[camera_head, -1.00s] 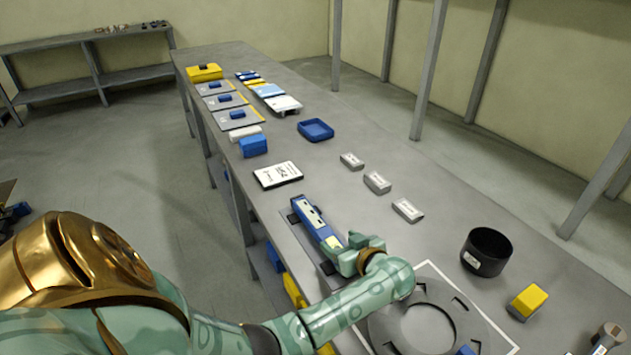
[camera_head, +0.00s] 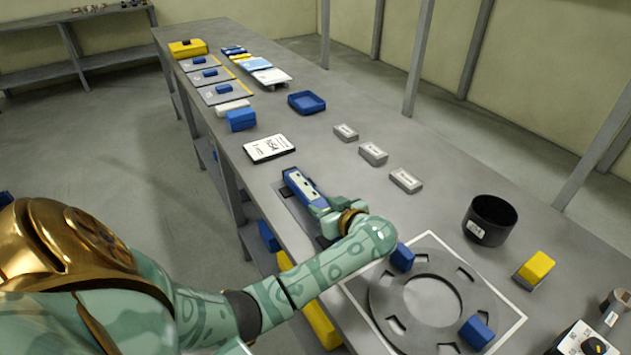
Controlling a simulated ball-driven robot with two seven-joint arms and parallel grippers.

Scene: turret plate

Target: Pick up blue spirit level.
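The blue spirit level (camera_head: 301,187) lies on the bench left of centre, long and blue with pale marks along its top. My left gripper (camera_head: 324,213) is at the level's near end, low over the bench, with its arm coming in from the left. The gripper and wrist cover the near end of the level. The fingers are too small and overlapped to tell whether they are open or closed on it. My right gripper is not in view.
A round grey plate (camera_head: 382,293) with blue blocks (camera_head: 402,257) lies inside a white outline. A black cup (camera_head: 490,220) and yellow block (camera_head: 537,267) stand right. Grey blocks (camera_head: 373,154), a white card (camera_head: 268,148) and a blue tray (camera_head: 307,102) lie farther back.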

